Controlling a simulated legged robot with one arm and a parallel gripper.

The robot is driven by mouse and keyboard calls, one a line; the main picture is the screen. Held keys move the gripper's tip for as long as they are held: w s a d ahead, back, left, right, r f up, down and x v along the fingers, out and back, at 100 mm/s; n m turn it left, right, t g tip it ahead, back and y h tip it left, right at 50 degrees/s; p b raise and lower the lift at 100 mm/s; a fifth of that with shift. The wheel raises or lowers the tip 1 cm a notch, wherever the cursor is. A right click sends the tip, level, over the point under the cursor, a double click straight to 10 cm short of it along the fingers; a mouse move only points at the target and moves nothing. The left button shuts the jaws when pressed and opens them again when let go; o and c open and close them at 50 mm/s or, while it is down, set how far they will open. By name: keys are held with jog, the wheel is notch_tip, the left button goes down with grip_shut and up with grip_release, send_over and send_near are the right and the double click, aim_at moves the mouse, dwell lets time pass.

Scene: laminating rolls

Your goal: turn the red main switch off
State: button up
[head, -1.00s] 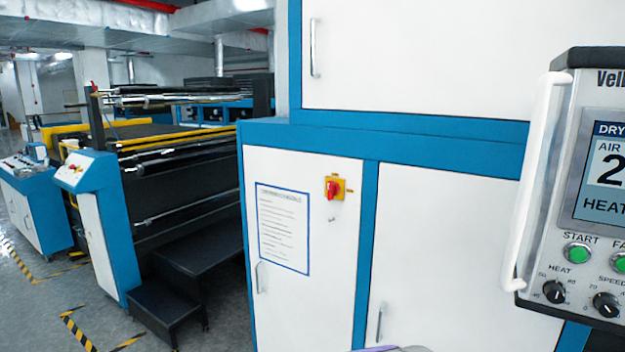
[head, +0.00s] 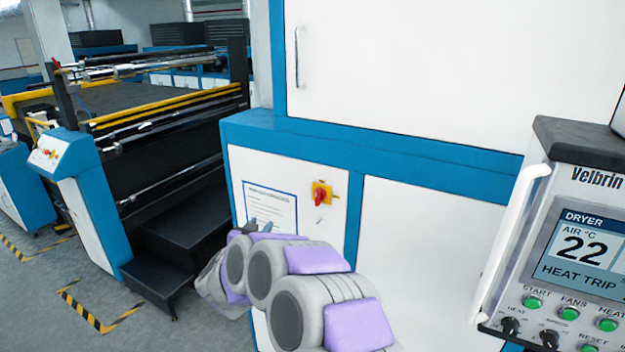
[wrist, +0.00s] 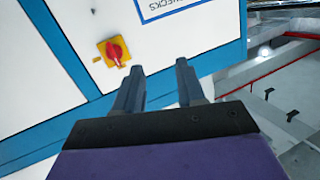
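The red main switch (head: 320,196) is a red rotary knob on a yellow square plate, on the white door of the blue-framed cabinet. In the wrist view the red knob (wrist: 116,52) is upper left of my fingertips, with its yellow plate around it. My gripper (head: 262,226) is in front of the cabinet door, below and left of the switch in the head view. In the wrist view my gripper (wrist: 158,75) has its two fingers apart with nothing between them. It is not touching the switch. My arm hides the lower part of the door.
A printed sheet (head: 270,208) is on the door left of the switch, partly covered by my gripper. A control panel (head: 575,250) with a white handle (head: 515,240) stands at the right. Black steps (head: 185,245) and a roller machine (head: 150,120) are at the left.

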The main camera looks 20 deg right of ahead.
jog(key=s+d+r+m+g+h+p, duration=0.1)
jog(key=s+d+m+g+h+p, duration=0.1)
jog(key=d+h, duration=0.25)
jog(key=p, duration=0.3)
send_near(316, 194)
jog(key=shift+g+h, duration=0.25)
jog(key=shift+g, duration=0.05)
jog(key=x, duration=0.8)
jog(key=shift+w+d, duration=0.1)
jog(key=shift+w, duration=0.35)
jog(key=shift+c, duration=0.2)
grip_shut()
